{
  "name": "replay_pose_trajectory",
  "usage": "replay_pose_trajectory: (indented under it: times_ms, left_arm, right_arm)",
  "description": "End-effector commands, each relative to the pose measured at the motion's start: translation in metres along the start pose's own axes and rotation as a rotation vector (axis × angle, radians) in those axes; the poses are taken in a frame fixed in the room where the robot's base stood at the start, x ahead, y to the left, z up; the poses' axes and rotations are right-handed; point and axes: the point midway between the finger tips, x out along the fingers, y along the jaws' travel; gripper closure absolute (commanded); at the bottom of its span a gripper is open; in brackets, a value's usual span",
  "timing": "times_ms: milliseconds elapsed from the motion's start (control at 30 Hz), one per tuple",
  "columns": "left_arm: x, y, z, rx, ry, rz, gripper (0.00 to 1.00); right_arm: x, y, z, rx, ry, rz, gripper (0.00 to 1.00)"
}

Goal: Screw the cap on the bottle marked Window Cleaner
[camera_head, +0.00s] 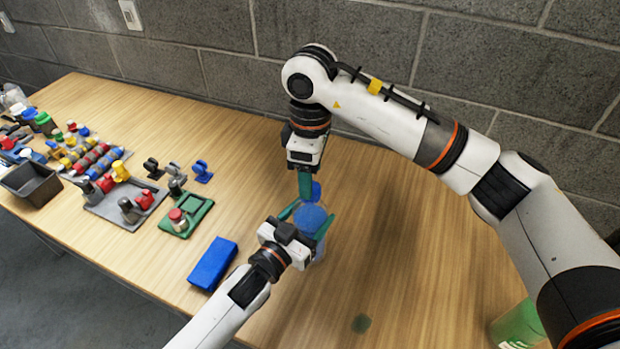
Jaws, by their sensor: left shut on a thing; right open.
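A blue bottle (311,218) stands on the table in the middle of the head view, with a paler lower part. My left gripper (308,220) is shut on it, one teal finger on each side. A small blue piece, apparently the cap (317,190), shows just above and behind the bottle. My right gripper (306,187) points down from above, open, with its fingers beside this blue piece. I cannot tell whether the piece touches the bottle. No label on the bottle is readable.
A blue box (212,263) lies left of my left gripper. Further left are a green tray (187,217), a grey tray (122,205), a dark bin (33,183) and several small parts. A green container (517,325) stands at the lower right. The wooden table right of the bottle is mostly clear.

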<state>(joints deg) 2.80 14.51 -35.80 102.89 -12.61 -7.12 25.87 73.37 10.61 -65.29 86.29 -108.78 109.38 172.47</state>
Motion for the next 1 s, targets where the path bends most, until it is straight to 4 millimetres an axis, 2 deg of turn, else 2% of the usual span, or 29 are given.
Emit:
replay_pose_trajectory:
  times_ms: [100, 200, 400, 500, 633, 767, 1000]
  left_arm:
    - [0.0, -0.001, -0.001, -0.003, 0.002, -0.001, 0.97]
    - [0.0, -0.001, -0.001, -0.003, 0.002, -0.001, 0.97]
    - [0.0, -0.001, -0.001, -0.003, 0.002, -0.001, 0.97]
    - [0.0, -0.001, -0.001, -0.003, 0.002, -0.001, 0.97]
    - [0.0, -0.001, -0.001, -0.003, 0.002, -0.001, 0.97]
    - [0.0, -0.001, -0.001, -0.003, 0.002, -0.001, 0.97]
    - [0.0, -0.001, -0.001, -0.003, 0.002, -0.001, 0.97]
  right_arm:
    - [-0.014, 0.0, 0.001, -0.001, -0.002, -0.001, 0.4]
    - [-0.018, 0.0, 0.0, -0.001, 0.0, 0.0, 0.4]
    - [-0.018, 0.0, 0.0, -0.001, 0.001, 0.0, 0.4]
    - [-0.018, 0.0, 0.0, -0.006, 0.001, 0.0, 0.44]
    - [-0.019, 0.0, 0.0, -0.072, 0.0, -0.001, 0.44]
    - [-0.02, 0.0, 0.001, -0.252, 0.0, -0.002, 0.44]
    - [-0.023, 0.0, 0.001, -0.74, 0.002, -0.003, 0.44]
